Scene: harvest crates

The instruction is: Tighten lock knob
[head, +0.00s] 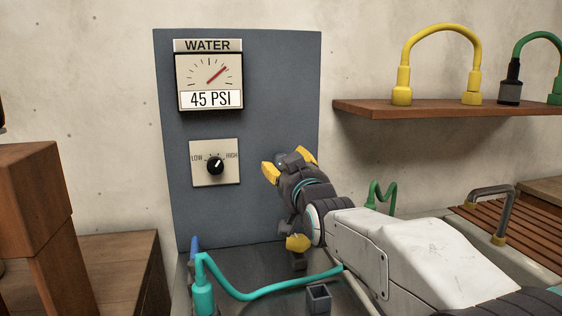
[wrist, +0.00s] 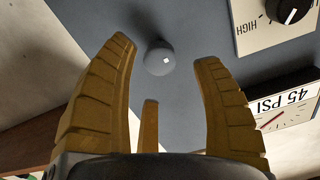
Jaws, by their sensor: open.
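A round grey knob (wrist: 158,60) with a small bright square mark sits on the blue-grey panel (head: 240,60) in the wrist view. It lies between my fingertips in the picture, with panel showing around it; I see no finger touching it. In the head view my gripper hides it. My gripper (head: 288,164) has its yellow fingers spread and empty, facing the lower right of the panel. A black dial knob (head: 215,166) on a plate marked LOW and HIGH is to its left. That dial also shows at the wrist view's upper right (wrist: 288,10).
A WATER gauge (head: 209,82) reading 45 PSI is above the dial. A wooden shelf (head: 440,108) with yellow and green hoses is at the right. A teal hose (head: 270,290) runs below my gripper. Wooden furniture (head: 35,210) stands at the left.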

